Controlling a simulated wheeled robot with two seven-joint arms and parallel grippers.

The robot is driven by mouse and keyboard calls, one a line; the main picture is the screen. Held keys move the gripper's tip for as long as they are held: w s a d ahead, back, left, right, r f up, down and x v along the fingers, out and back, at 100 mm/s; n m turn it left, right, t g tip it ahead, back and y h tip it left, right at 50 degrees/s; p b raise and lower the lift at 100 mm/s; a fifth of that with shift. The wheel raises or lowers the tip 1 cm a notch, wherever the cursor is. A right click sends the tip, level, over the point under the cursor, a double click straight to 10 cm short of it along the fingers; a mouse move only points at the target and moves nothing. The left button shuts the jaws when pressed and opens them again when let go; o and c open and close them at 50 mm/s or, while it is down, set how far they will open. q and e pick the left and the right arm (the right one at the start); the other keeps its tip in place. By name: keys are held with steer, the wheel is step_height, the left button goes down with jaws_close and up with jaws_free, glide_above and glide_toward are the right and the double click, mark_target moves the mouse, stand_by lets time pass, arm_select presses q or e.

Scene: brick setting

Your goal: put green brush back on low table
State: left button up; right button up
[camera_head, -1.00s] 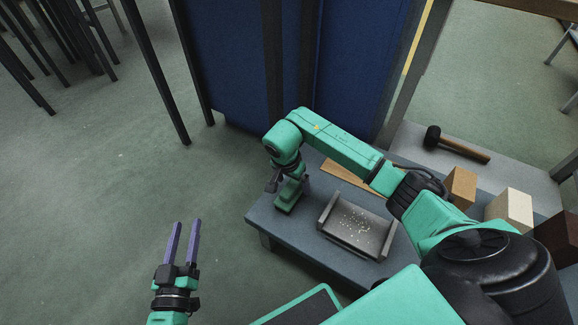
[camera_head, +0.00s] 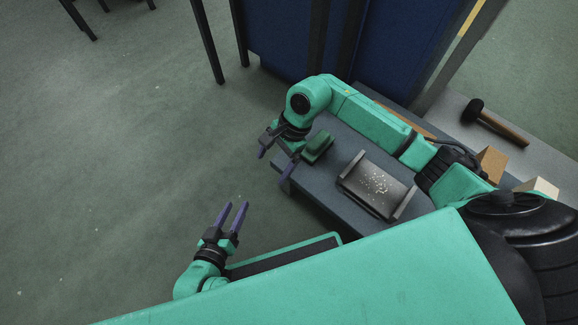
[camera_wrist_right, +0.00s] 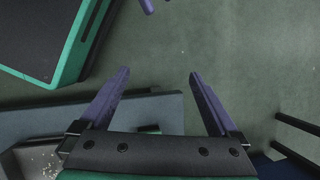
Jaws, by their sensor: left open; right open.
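The green brush (camera_head: 318,147) rests on the left end of the grey low table (camera_head: 322,185), behind a grey tray. My right gripper (camera_head: 274,165) is open and empty, just left of the brush and apart from it, by the table's left edge. In the right wrist view its two purple fingers (camera_wrist_right: 159,74) are spread with nothing between them, and the low table (camera_wrist_right: 155,110) lies below; the brush is not clear there. My left gripper (camera_head: 233,206) is open and empty over the floor, left of and below the table.
A grey tray (camera_head: 353,185) with white bits stands on the low table. A mallet (camera_head: 495,122) and wooden blocks (camera_head: 490,162) are at the right. A blue panel (camera_head: 300,40) stands behind the table. The floor at left is clear.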

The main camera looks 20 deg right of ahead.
steer(key=s+a+r+m+g+y, duration=0.2)
steer(key=s+a+r+m+y, duration=0.3)
steer(key=a, duration=0.5)
step_height(320, 180, up, 10)
steer(key=w+a+m+t+y, duration=0.1)
steer(key=w+m+t+y, duration=0.2)
steer(key=m+t+y, duration=1.1)
steer(key=w+d+f+m+t+h, duration=0.2)
steer(key=d+f+m+h, duration=0.35)
steer(key=m, duration=0.85)
steer(key=w+d+f+m+t+h, duration=0.1)
steer(key=d+f+m+h, duration=0.2)
steer(key=f+m+h, duration=0.75)
steer(key=s+d+f+m+g, duration=0.1)
steer(key=s+f+m+g, duration=0.2)
steer(key=s+f+m, duration=0.4)
steer(key=m, duration=0.6)
steer(key=shift+s+d+m+h, duration=0.15)
steer(key=shift+d+m+h, duration=0.15)
steer(key=shift+m, duration=0.05)
